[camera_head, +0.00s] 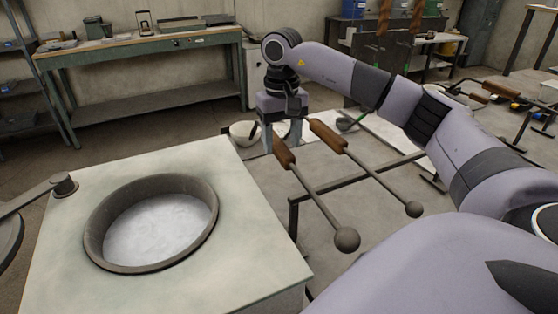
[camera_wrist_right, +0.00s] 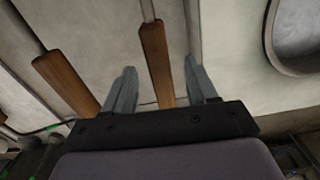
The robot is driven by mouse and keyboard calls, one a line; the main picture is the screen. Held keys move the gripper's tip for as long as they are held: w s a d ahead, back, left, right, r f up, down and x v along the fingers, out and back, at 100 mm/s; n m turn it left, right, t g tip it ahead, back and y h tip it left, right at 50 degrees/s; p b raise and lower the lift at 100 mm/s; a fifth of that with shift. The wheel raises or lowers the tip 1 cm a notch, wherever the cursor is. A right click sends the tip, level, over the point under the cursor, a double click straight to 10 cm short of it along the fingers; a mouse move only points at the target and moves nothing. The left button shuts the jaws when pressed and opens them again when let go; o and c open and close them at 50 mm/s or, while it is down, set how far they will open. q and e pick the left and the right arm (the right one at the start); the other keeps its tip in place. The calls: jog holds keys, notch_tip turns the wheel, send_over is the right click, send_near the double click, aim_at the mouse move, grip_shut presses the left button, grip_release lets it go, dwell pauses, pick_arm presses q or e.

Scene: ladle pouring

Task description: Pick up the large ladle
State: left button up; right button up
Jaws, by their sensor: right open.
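The large ladle (camera_head: 347,239) has a round grey bowl, a long thin rod and a brown wooden handle. It lies tilted across a metal rack, its bowl toward me. A second ladle (camera_head: 413,209) with a smaller bowl lies parallel to its right. My right gripper (camera_head: 281,144) is open at the large ladle's handle end. In the right wrist view, the large ladle's handle (camera_wrist_right: 157,62) shows between the two open fingers, apart from both. The smaller ladle's handle (camera_wrist_right: 66,82) is outside the fingers, to the left. My left gripper is not in view.
A pale furnace block (camera_head: 255,215) with a round opening (camera_head: 95,240) holding bright grey material stands left of the ladles. A furnace lid (camera_head: 10,240) is at the left edge. The metal rack (camera_head: 293,220) is beside the block. Workbenches (camera_head: 150,45) stand behind.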

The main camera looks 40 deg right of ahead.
aim_at(282, 158)
notch_tip(282, 158, down, 6)
jog(key=shift+r, duration=0.1)
grip_shut()
jog(key=shift+r, duration=0.15)
